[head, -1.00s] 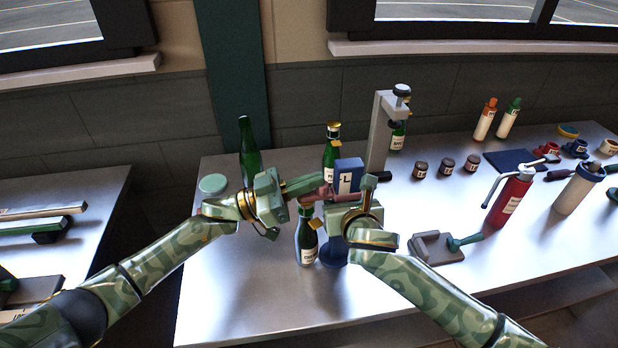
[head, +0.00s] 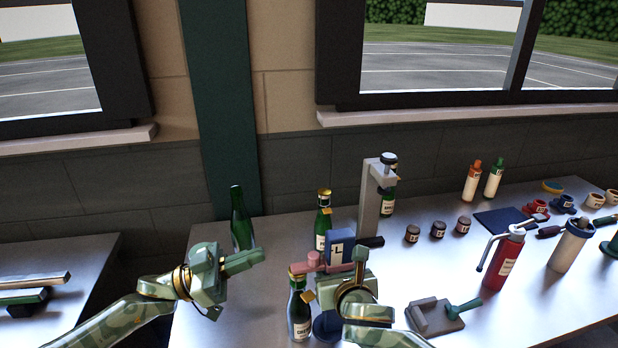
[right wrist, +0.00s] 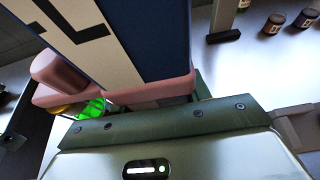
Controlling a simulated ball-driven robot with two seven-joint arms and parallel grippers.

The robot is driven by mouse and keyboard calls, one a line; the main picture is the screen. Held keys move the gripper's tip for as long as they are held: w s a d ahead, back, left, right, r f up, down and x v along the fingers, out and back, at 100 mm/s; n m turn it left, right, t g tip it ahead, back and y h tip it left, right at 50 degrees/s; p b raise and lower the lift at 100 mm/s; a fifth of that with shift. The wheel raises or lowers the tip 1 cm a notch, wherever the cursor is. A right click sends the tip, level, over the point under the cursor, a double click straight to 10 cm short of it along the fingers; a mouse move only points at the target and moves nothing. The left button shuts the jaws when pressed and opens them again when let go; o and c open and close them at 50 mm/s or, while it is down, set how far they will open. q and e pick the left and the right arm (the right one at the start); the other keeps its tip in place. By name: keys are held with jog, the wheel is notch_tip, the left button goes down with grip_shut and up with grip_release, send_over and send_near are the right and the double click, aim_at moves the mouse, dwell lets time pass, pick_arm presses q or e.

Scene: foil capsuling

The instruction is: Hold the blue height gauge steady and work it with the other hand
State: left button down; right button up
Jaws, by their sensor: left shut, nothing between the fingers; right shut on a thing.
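The blue height gauge (head: 341,247) stands upright near the front of the bench. In the right wrist view the gauge's blue and pale block (right wrist: 146,40) and pink part (right wrist: 150,94) fill the space before the jaws. My left gripper (head: 252,261) is shut and empty, left of the gauge and apart from it.
Another bottle (head: 323,218) and a grey stand (head: 370,205) are behind, with a dark green bottle (head: 241,220) at back left. A lever tool (head: 437,315) and red bottle (head: 504,259) are to the right.

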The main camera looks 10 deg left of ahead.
jog(key=o, duration=1.4)
jog(key=shift+s, duration=0.1)
